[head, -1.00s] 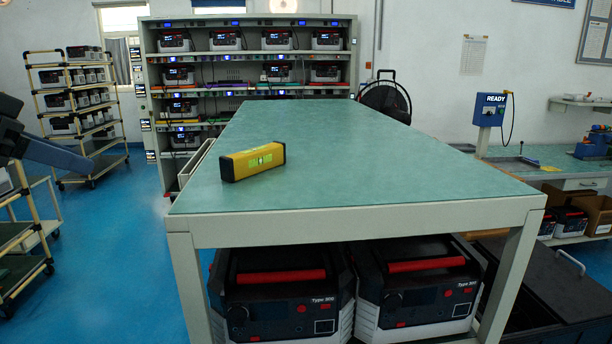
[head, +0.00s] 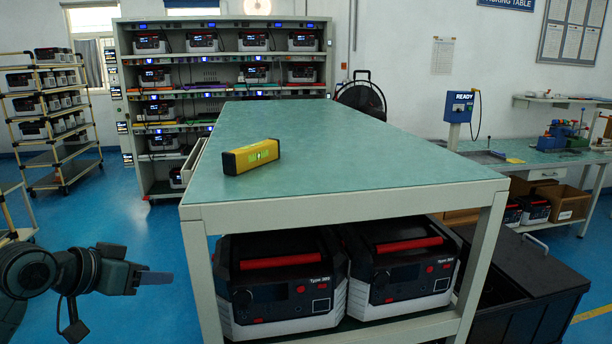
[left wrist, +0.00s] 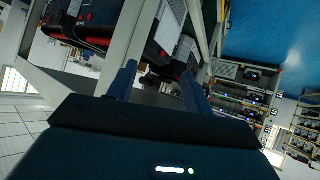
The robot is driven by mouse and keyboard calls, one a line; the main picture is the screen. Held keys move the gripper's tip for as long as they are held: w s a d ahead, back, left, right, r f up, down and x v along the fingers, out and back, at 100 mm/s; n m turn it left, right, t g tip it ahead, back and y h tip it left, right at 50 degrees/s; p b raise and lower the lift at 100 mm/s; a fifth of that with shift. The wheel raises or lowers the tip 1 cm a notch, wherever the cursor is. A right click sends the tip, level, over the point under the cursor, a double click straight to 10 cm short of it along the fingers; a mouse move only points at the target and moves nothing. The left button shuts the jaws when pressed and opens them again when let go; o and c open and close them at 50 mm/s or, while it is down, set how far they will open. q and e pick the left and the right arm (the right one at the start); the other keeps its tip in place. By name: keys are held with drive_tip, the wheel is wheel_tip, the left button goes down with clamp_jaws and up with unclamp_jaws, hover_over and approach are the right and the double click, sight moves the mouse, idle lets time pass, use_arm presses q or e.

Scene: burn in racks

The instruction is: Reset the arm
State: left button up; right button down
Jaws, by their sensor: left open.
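My left arm comes in at the lower left of the head view. Its left gripper (head: 170,283) hangs over the blue floor beside the workbench, below the bench top and pointing right. In the left wrist view its two fingers stand apart with nothing between them (left wrist: 158,82); the view is tilted, with the bench frame and power units beyond. My right gripper does not show in either view.
The green-topped workbench (head: 330,140) carries a yellow device (head: 252,157) near its front left. Two power units (head: 282,280) sit on its lower shelf. A loaded rack (head: 124,80) stands behind, a trolley (head: 62,165) at the left. Blue floor left of the bench is clear.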

use_arm(q)
drive_tip(key=s+d+f, duration=0.1)
drive_tip(key=d+f, duration=0.1)
drive_tip(key=f, duration=0.5)
drive_tip(key=s+d+f, duration=0.2)
drive_tip(key=f, duration=0.4)
drive_tip(key=s+d+f, duration=0.6)
drive_tip(key=s+f, duration=0.1)
drive_tip(key=s, duration=0.2)
drive_tip(key=s+d+f+y, duration=0.1)
drive_tip(key=s+d+f, duration=0.4)
drive_tip(key=s+f, duration=0.3)
drive_tip(key=shift+s+d+f+n+t+y+p, duration=0.25)
drive_tip(key=shift+s+d+n+t+y+p, duration=0.15)
drive_tip(key=shift+s, duration=0.5)
